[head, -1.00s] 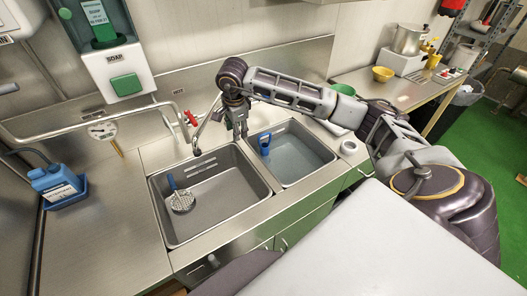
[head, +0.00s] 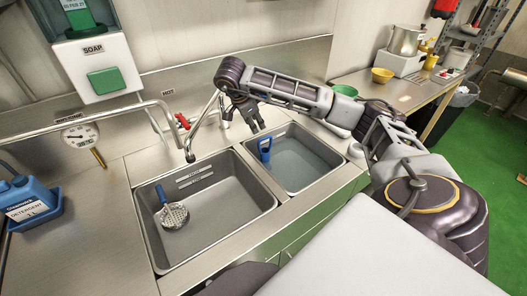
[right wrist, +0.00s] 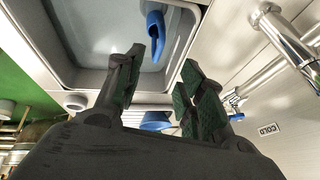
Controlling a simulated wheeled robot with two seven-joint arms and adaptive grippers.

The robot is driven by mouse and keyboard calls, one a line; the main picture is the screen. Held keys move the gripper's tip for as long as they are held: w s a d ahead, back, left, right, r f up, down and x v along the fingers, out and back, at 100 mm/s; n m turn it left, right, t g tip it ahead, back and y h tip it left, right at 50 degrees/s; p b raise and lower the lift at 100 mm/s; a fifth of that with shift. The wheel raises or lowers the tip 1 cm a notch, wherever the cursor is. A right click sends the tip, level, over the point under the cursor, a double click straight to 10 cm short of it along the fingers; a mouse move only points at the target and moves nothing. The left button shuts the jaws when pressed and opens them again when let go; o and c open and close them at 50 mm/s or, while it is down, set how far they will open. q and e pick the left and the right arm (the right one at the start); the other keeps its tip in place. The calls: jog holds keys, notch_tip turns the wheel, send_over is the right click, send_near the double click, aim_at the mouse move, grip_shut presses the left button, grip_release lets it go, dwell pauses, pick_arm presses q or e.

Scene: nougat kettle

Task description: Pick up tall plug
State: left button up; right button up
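A blue upright piece with a looped handle, which looks like the tall plug (head: 264,148), stands in the right sink basin (head: 300,180). In the right wrist view the blue plug (right wrist: 154,32) shows in the basin beyond the fingertips. My right gripper (head: 254,126) hangs above the back left of that basin, just left of and above the plug's handle. In the right wrist view my right gripper (right wrist: 165,60) is open, with nothing between the fingertips. Its fingers do not appear to touch the plug. My left gripper is not in view.
A faucet (head: 190,150) with a red handle stands behind the basins. Another blue thing (right wrist: 155,120) is partly hidden behind my fingers. A blue detergent bottle (head: 30,200) stands at far left.

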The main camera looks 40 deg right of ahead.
jog(key=shift+s+r, duration=0.1)
jog(key=x, duration=0.8)
jog(key=shift+d+f+p, duration=0.2)
jog(key=shift+f+p, duration=0.1)
jog(key=shift+p, duration=0.05)
jog(key=shift+f, duration=0.1)
dwell(0.3)
